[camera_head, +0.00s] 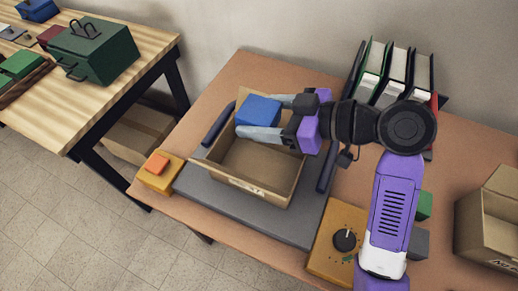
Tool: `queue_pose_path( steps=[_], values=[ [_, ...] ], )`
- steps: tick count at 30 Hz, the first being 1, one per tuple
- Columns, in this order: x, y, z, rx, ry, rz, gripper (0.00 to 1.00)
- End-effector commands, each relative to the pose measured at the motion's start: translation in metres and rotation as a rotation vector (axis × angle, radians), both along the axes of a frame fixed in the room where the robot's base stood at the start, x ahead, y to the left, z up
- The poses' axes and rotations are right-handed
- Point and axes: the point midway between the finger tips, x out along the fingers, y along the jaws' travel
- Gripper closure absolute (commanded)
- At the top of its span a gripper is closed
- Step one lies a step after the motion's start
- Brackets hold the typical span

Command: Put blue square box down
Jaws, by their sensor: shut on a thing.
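A blue square box (259,109) is held between the two grey fingers of my gripper (262,118). It shows over the back left part of an open cardboard box (244,187). I cannot tell whether its underside touches the cardboard box floor. My gripper reaches in from the right and is shut on the blue box. Part of the cardboard box's back side is hidden by the gripper and wrist.
A yellow button box (157,173) is at left, a yellow dial box (338,243) at front right. Upright binders (395,75) stand behind. Another cardboard box (490,222) is far right.

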Motion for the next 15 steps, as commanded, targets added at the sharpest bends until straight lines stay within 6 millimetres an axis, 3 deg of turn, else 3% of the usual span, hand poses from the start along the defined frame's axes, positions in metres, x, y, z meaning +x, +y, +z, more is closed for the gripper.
queue_pose_path(
  steps=[6,15],
  values=[
    [0.000,0.000,-0.052,0.001,0.005,-0.001,0.83],
    [0.000,0.000,-0.082,0.000,0.001,0.000,0.83]
  ],
)
